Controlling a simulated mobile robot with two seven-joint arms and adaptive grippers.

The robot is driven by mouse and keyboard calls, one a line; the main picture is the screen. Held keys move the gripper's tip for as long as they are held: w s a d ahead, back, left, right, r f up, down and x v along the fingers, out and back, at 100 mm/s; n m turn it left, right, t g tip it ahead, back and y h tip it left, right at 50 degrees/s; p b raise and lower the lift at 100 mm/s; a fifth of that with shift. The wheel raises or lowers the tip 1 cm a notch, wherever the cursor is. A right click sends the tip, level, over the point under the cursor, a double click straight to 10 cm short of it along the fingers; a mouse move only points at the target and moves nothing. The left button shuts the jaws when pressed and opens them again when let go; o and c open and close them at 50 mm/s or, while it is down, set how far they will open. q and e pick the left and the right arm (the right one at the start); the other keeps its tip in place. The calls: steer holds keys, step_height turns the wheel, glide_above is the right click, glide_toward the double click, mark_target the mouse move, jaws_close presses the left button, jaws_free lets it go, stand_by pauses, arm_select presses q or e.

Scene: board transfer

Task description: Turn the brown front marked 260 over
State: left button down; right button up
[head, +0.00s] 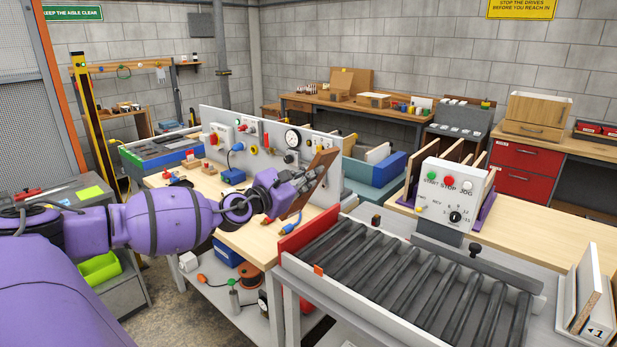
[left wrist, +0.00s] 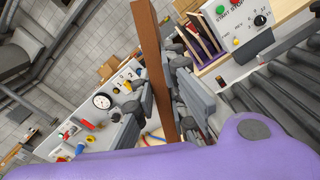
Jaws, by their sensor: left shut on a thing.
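A brown board (head: 322,168), which looks like the brown front, is held tilted above the wooden workbench by my left gripper (head: 303,190). In the left wrist view the board (left wrist: 151,50) shows nearly edge-on as a long brown strip. The fingers of my left gripper (left wrist: 165,100) are shut on it from both sides. No number 260 can be read on it. The lower part of the board is partly hidden by the gripper. My right gripper is not in view.
A white panel with a gauge (head: 293,138) stands behind the board. A roller conveyor (head: 400,285) with a red end plate (head: 310,232) lies to the right, beside a white control box (head: 455,193). Boards stand in a purple-ended rack (head: 487,213). The bench front (head: 262,238) is fairly clear.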

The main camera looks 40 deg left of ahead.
arm_select(q)
steer(key=m, duration=1.2)
steer(key=shift+m+b, duration=0.3)
steer(key=shift+b, duration=0.1)
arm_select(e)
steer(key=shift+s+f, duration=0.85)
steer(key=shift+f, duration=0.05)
